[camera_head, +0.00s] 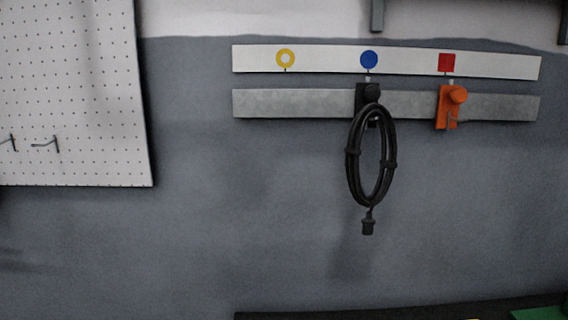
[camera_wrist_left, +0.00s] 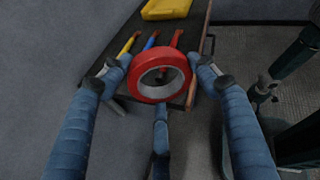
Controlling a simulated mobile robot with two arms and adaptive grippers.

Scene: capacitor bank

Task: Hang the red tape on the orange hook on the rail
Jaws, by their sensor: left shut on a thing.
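The orange hook (camera_head: 445,112) is fixed on the grey rail (camera_head: 300,104), towards its right end, below a red square mark (camera_head: 446,62). No tape hangs on it. The red tape (camera_wrist_left: 136,76), a roll with a pale inner ring, shows in the left wrist view. My left gripper (camera_wrist_left: 158,76) is shut on it, with blue fingers on both sides and another below. Neither the left gripper nor the tape is in the head view. My right gripper is not clearly seen in either view.
A black coiled cable (camera_head: 353,158) hangs from a black hook (camera_head: 367,95) left of the orange one. The rail's left part is bare. A pegboard (camera_head: 75,90) is at left. Below the tape, a bench holds a yellow box (camera_wrist_left: 166,9) and several coloured-handled tools.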

